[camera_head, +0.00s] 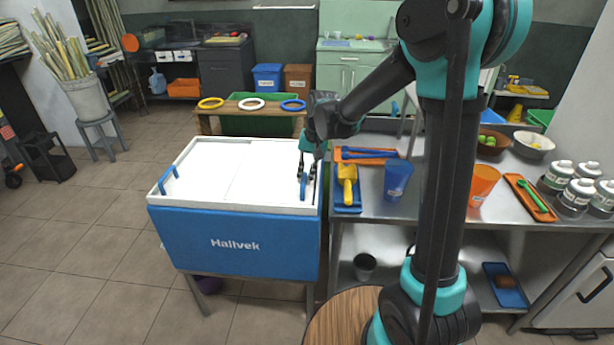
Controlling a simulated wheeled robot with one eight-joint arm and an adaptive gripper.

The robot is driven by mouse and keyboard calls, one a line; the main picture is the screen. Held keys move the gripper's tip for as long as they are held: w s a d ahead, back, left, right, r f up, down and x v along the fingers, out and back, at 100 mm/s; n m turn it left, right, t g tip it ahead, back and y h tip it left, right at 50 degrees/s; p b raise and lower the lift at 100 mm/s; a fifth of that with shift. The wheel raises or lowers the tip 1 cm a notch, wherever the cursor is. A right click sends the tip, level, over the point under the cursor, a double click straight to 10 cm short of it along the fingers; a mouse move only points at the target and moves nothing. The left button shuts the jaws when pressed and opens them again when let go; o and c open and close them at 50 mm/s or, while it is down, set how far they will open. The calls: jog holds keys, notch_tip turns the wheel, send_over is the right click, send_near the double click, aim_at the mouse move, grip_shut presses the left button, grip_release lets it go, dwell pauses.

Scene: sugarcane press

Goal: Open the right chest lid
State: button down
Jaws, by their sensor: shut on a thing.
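The chest is a blue box (235,247) with a white top, standing on metal legs left of centre. Its right lid (262,182) is white and lies flat, level with the left lid (205,165). The left lid carries a blue handle (168,180) at its left side. My gripper (305,178) points down at the right end of the right lid. It is shut on the right lid's blue handle (303,188). The fingers hide part of that handle.
A steel table right of the chest holds a blue cup (397,180), a yellow scoop (347,182), an orange cup (482,185) and several jars. A wooden stand (232,112) with colored rings is behind the chest.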

jog(key=a, duration=1.7)
jog(key=shift+w+a, duration=0.3)
jog(key=shift+a, duration=0.05)
jog(key=c, duration=1.5)
grip_release()
jog(key=shift+c, duration=0.2)
notch_tip(320, 180, up, 12)
jog(key=d, duration=0.2)
jog(key=shift+d, duration=0.2)
jog(key=shift+f, duration=0.1)
